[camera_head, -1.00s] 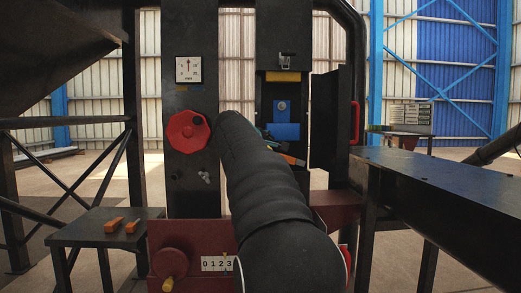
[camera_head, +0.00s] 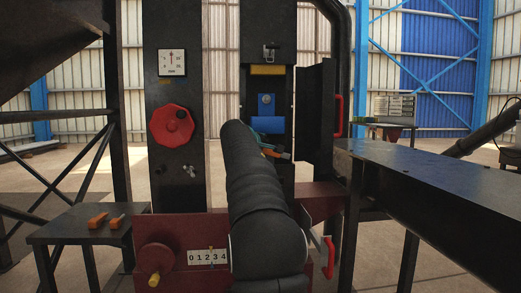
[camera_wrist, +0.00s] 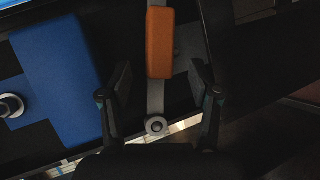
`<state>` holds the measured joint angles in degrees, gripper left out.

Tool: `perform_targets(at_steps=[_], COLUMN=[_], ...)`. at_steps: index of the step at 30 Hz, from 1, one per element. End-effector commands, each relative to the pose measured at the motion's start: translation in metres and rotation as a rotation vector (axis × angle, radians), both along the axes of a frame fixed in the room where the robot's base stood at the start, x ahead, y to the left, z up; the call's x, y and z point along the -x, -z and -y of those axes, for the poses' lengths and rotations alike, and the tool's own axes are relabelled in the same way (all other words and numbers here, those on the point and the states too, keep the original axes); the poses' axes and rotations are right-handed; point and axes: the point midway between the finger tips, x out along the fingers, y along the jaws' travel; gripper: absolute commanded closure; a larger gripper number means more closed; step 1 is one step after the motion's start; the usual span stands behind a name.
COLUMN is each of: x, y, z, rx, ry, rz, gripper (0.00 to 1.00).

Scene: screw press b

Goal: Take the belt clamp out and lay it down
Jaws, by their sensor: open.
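In the wrist view, an orange block (camera_wrist: 160,42) sits on a grey strip (camera_wrist: 155,98) with a round end. A blue block (camera_wrist: 60,70) lies to its left. I cannot tell for certain which part is the belt clamp. My gripper (camera_wrist: 158,82) is open, with one finger on each side of the strip, below the orange block. I cannot tell whether a finger touches it. In the head view, a blue part (camera_head: 267,124) sits in the press's dark opening. A small orange piece (camera_head: 268,152) shows beside my arm, which hides much of that area.
A red handwheel (camera_head: 171,125) and a gauge (camera_head: 172,63) are on the left column. A dark side table (camera_head: 75,228) holds two orange-handled items (camera_head: 107,220). An open dark door (camera_head: 314,100) and a long dark beam (camera_head: 430,180) are on the right.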

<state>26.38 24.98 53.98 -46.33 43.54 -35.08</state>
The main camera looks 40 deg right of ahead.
Motion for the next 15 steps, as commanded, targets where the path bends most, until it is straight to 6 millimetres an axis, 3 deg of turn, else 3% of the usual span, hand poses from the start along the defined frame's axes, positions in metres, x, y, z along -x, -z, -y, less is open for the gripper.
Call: perform_targets(at_steps=[3,4,11,15], x=[0.0002,0.0001,0.0002,0.0], y=[-0.0003,-0.0002,-0.0002,0.0], z=[-0.0001,-0.0002,-0.0005,-0.0005], rx=[0.0,0.0,0.0,0.0], ry=[0.0,0.0,0.0,0.0], rz=[0.0,0.0,0.0,-0.001], gripper=[0.37,0.42,1.0,1.0])
